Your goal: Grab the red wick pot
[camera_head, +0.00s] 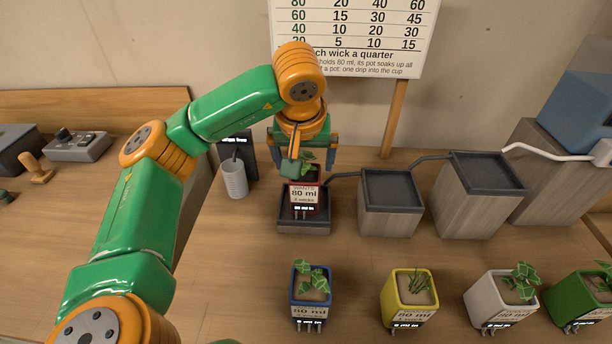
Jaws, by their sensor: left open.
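The red pot (322,211) stands on a low block with a dark tray top (290,227). It holds a small green plant and bears a label reading "80 ml, 2 wicks". My left gripper (303,165) is directly above and behind it, pointing down, with its fingers around the plant's height. The gripper is open. Whether a finger touches the pot's rim is hidden by the gripper and leaves. My right gripper is not in view.
Blue (311,289), yellow (408,292), white (497,301) and green (578,300) pots stand along the front. Taller tray blocks (391,215) (478,215) rise to the right, linked by dark tubes. A white ribbed cup (235,180) stands left of the red pot. A chart board (350,60) stands behind.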

